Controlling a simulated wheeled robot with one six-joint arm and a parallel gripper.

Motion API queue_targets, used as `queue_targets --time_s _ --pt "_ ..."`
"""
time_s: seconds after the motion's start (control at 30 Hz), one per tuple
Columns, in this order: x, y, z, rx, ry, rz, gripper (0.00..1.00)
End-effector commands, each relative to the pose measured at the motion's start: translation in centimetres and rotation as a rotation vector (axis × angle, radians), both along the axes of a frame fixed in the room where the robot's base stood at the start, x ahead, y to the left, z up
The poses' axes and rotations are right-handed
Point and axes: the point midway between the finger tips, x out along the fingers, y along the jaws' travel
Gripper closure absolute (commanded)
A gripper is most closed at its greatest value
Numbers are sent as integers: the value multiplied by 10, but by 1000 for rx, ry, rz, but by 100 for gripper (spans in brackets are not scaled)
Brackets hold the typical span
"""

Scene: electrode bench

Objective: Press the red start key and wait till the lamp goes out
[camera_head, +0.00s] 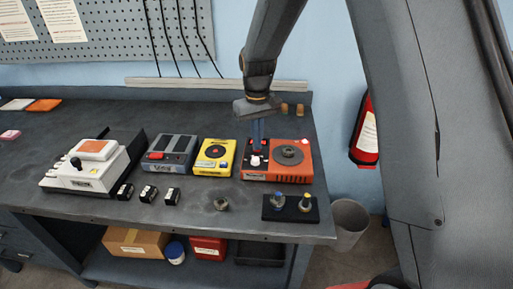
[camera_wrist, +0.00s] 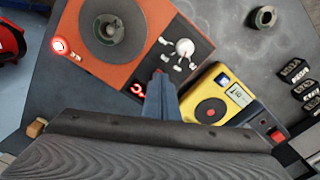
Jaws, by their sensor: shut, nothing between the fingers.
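The orange stirrer unit (camera_head: 291,172) stands at the right of the bench, with a round dark plate and a white knob (camera_wrist: 184,47). A lamp (camera_wrist: 60,45) at its corner glows red; it also shows in the head view (camera_head: 305,141). The grey unit (camera_head: 172,150) has a separate red button (camera_head: 155,156).
A yellow unit (camera_head: 215,157) stands close left of the orange one. A black holder (camera_head: 290,214) with two capped items sits in front, near a metal ring (camera_head: 221,204). Several small black blocks and a white device (camera_head: 90,168) are further left.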

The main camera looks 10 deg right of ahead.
Motion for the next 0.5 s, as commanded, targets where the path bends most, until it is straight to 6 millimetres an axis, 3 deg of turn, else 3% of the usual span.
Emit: queue_targets --time_s 0.5 --pt "-1 0 33 0 0 0 100"
